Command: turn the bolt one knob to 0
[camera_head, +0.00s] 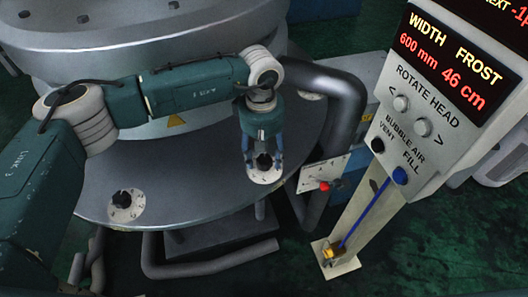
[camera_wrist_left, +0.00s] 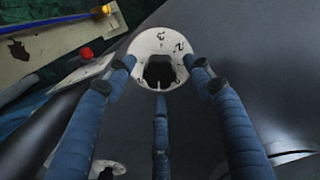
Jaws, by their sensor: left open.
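A black knob (camera_head: 264,161) sits on a round white dial plate (camera_head: 264,176) at the front right of the dark round deck. In the left wrist view the knob (camera_wrist_left: 159,71) shows near the top centre, and its dial plate (camera_wrist_left: 150,43) carries dark digits. A second black knob (camera_head: 122,199) on a similar white dial stands farther left on the deck. I cannot tell from labels which one is bolt one. My left gripper (camera_head: 264,155) is open, with blue fingers (camera_wrist_left: 160,80) around the near knob; contact is unclear. My right gripper is not in view.
A control panel (camera_head: 430,125) with red readouts and buttons stands at the right. A plate with a red knob (camera_head: 325,186) is beside the deck. A blue rod (camera_head: 365,215) runs down to a yellow fitting (camera_head: 328,253). A thick grey pipe (camera_head: 345,100) curves behind the near dial.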

